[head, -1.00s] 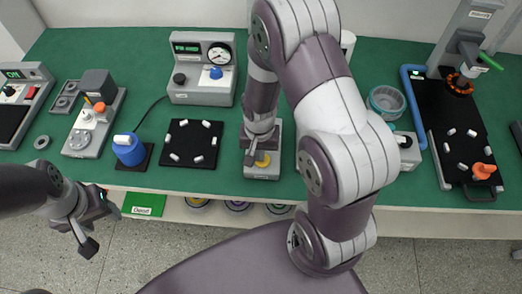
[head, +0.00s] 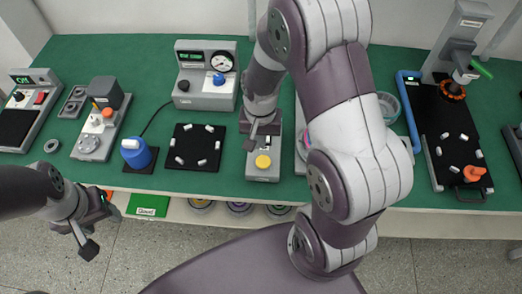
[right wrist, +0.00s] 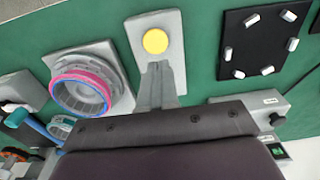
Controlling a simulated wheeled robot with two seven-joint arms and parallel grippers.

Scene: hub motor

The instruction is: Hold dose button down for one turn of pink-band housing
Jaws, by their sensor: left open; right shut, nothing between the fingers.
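The yellow dose button (head: 263,161) sits on a grey block at the front edge of the green bench; it also shows in the right wrist view (right wrist: 155,41). My right gripper (head: 252,142) is shut and empty. Its fingers are just behind the button in the head view, apart from it in the picture. In the right wrist view the fingers (right wrist: 158,72) point at the button. The pink-band housing (right wrist: 82,83) is a round ring on a grey base left of the button there; my right arm mostly hides it in the head view. My left gripper (head: 99,228) is open and empty, off the bench's front.
A black mat with white pegs (head: 195,147) lies left of the button block. A gauge box (head: 205,85) stands behind it. A black tray (head: 452,140) and press stand at the right.

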